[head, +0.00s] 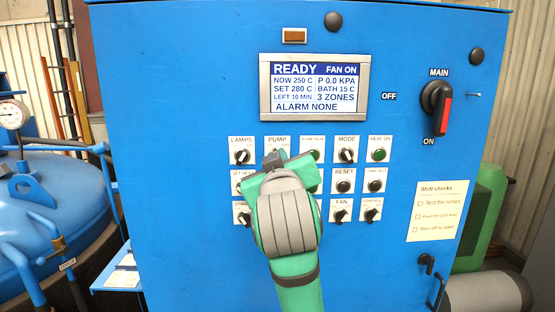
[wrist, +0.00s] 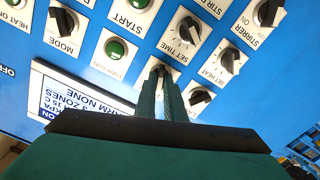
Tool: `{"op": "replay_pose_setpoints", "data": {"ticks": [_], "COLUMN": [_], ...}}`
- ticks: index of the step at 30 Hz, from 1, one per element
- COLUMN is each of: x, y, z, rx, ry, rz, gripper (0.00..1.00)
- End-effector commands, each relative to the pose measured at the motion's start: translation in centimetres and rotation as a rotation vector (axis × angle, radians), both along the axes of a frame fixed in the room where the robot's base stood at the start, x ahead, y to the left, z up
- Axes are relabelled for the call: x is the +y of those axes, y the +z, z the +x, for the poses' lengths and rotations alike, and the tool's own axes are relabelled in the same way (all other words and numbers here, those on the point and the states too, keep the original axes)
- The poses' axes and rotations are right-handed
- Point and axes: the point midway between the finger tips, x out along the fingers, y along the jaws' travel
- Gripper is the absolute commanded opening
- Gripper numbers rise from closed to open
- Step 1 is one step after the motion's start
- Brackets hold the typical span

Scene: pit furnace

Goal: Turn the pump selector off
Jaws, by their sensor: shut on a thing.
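The pump selector is on the blue panel, second from the left in the top row of controls. Its white plate (head: 278,142) and the word PUMP show in the head view. My gripper (head: 275,158) covers most of the knob there. In the wrist view, which looks upside down, my gripper's two narrow fingers (wrist: 159,80) are shut on the dark pump selector knob (wrist: 158,68). The knob's pointer direction is hidden by the fingers.
The lamps knob (head: 241,156) and the green pump run lamp (head: 313,156) sit close on either side. The mode knob (head: 346,156) is farther right. The display (head: 314,88) reads READY, FAN ON, P 0.0 KPA. The main switch (head: 437,106) points down to ON.

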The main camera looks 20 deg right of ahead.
Motion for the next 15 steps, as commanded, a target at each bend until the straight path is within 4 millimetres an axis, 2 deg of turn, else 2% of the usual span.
{"op": "replay_pose_setpoints", "data": {"ticks": [6, 15], "x": [0.02, 0.09], "y": [0.02, 0.01], "z": [-0.04, 0.01], "rx": [0.025, 0.039], "ry": [-0.001, 0.000], "rz": [-0.093, -0.138], "gripper": [0.00, 0.00]}}
